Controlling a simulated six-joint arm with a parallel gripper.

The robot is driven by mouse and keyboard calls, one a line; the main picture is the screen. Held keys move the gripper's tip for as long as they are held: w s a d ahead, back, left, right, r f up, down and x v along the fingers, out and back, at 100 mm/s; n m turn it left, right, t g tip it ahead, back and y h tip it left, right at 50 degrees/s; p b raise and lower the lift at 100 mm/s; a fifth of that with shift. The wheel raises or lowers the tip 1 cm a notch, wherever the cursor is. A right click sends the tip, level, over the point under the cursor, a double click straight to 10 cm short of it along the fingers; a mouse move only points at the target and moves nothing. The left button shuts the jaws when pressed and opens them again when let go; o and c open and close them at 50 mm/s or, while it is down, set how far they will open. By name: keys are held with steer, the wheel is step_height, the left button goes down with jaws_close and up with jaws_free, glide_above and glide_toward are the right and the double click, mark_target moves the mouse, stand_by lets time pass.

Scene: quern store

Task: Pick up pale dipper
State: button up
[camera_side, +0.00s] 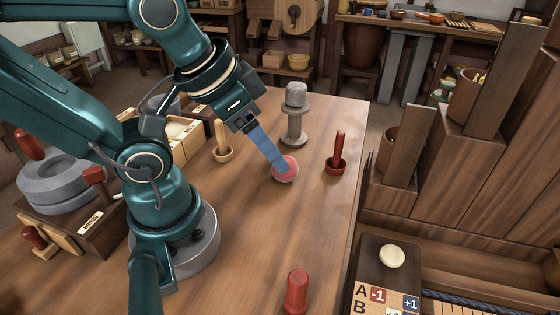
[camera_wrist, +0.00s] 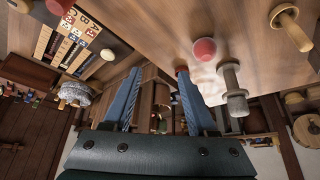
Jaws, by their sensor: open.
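The pale dipper (camera_side: 222,153) stands on the table left of my gripper (camera_side: 280,165) in the side view, its handle upright. In the wrist view the pale dipper (camera_wrist: 291,32) is at the upper right, well outside the jaws. My gripper (camera_wrist: 160,72) is open, with two blue fingers apart and nothing between them. In the side view the fingertips overlap a pink-red ball (camera_side: 286,173). In the wrist view the ball (camera_wrist: 204,50) lies beyond the right finger, outside the jaws.
A grey stone pestle (camera_side: 294,118) stands behind the ball, and a red dipper (camera_side: 336,164) stands to its right. A red peg (camera_side: 296,292) is near the front. A stone quern (camera_side: 60,182) and boxes crowd the left. The middle front of the table is clear.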

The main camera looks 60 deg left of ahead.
step_height(320, 180, up, 5)
steer(key=m+g+y, duration=0.8)
steer(key=m+y, duration=0.5)
steer(key=m, duration=0.3)
glide_above(220, 126)
steer(key=d, duration=0.1)
step_height(220, 126, down, 13)
steer(key=shift+w+r, duration=0.1)
steer(key=shift+w, duration=0.05)
steer(key=shift+a+f, duration=0.15)
steer(key=shift+f, duration=0.4)
steer(key=shift+x, duration=2.45)
steer(key=shift+r, duration=0.1)
